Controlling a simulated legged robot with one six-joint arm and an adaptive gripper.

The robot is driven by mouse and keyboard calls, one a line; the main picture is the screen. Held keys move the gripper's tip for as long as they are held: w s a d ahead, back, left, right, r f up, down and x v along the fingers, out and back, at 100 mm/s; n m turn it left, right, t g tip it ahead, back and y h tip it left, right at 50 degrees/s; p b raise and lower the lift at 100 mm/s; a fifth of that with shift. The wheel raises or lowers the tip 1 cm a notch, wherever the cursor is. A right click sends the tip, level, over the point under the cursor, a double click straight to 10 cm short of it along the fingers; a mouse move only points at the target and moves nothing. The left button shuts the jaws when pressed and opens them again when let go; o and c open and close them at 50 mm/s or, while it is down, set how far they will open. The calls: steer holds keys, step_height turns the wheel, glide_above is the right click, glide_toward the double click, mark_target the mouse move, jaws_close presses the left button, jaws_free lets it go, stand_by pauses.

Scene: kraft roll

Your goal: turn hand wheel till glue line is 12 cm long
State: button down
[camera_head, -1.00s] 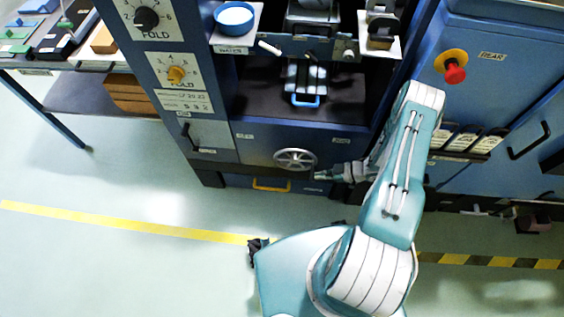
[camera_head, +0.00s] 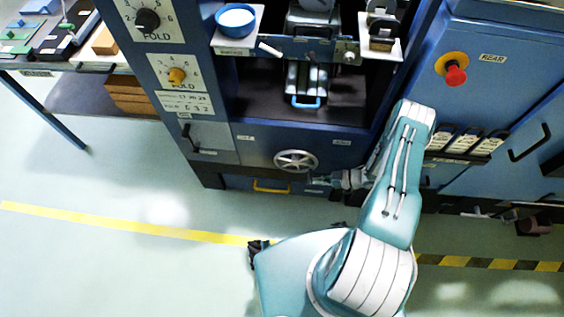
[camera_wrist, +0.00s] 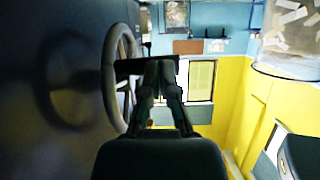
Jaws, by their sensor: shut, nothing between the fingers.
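The hand wheel (camera_head: 296,161) is a grey spoked wheel low on the front of the blue machine. In the wrist view the wheel (camera_wrist: 118,80) stands edge-on at the left, its shadow on the dark panel. My gripper (camera_head: 318,181) is just right of and below the wheel in the head view. In the wrist view my gripper (camera_wrist: 160,68) is shut with nothing held, its tips close beside the rim. I cannot tell whether they touch it. No glue line can be made out in either view.
A blue bowl with white contents (camera_head: 236,18) sits on a ledge above. A yellow handle (camera_head: 271,187) is below the wheel. A red button (camera_head: 455,75) is on the cabinet at right. Knobs (camera_head: 148,19) are on the upper left panel. The floor in front is clear.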

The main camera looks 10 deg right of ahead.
steer(key=v, duration=0.7)
steer(key=shift+d, duration=0.25)
steer(key=shift+s, duration=0.15)
